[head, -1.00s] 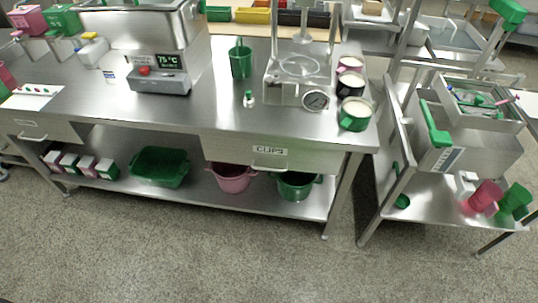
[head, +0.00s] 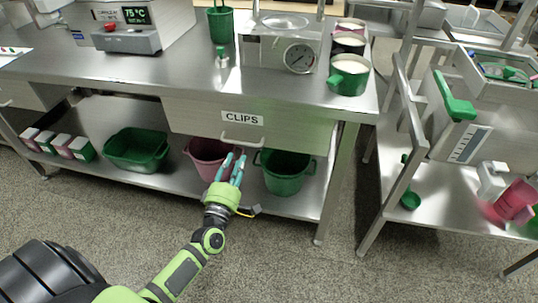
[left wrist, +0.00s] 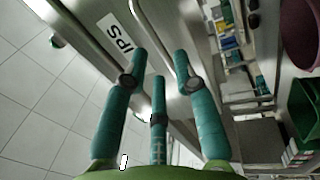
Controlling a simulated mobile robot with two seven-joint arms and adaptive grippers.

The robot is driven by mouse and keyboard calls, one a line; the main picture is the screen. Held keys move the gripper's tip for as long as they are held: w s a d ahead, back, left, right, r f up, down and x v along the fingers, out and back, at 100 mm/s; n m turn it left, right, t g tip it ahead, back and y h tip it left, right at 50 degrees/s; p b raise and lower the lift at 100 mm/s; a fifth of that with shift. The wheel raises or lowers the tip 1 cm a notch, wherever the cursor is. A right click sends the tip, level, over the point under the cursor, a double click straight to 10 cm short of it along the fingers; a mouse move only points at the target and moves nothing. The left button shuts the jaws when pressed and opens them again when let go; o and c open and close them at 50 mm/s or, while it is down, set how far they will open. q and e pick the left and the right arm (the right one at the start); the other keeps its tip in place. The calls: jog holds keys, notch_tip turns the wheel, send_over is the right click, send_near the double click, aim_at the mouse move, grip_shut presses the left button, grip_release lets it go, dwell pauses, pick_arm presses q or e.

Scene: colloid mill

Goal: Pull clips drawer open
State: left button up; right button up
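The clips drawer (head: 190,115) is a metal drawer under the bench top, with a white CLIPS label (head: 242,118). It looks closed. Its bar handle (head: 242,143) runs below the label. My left gripper (head: 235,160) has teal fingers pointing up, just below and in front of the handle in the head view. The fingers are apart with nothing between them; contact with the handle cannot be told. In the left wrist view, the fingers (left wrist: 160,65) reach toward the drawer front, and the label (left wrist: 118,38) shows upside down. My right gripper is not in view.
A pink bucket (head: 205,165), a green bucket (head: 285,182) and a green tub (head: 135,150) stand on the lower shelf. A gauge device (head: 283,50) and green cup (head: 348,75) stand on the bench. A metal cart (head: 395,190) stands at right. Floor in front is clear.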

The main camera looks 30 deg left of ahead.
aim_at(241, 143)
pick_arm(q)
jog(key=x, duration=0.7)
jog(key=shift+a+r, duration=0.15)
jog(key=shift+r, duration=0.25)
jog(key=shift+c, duration=0.5)
grip_shut()
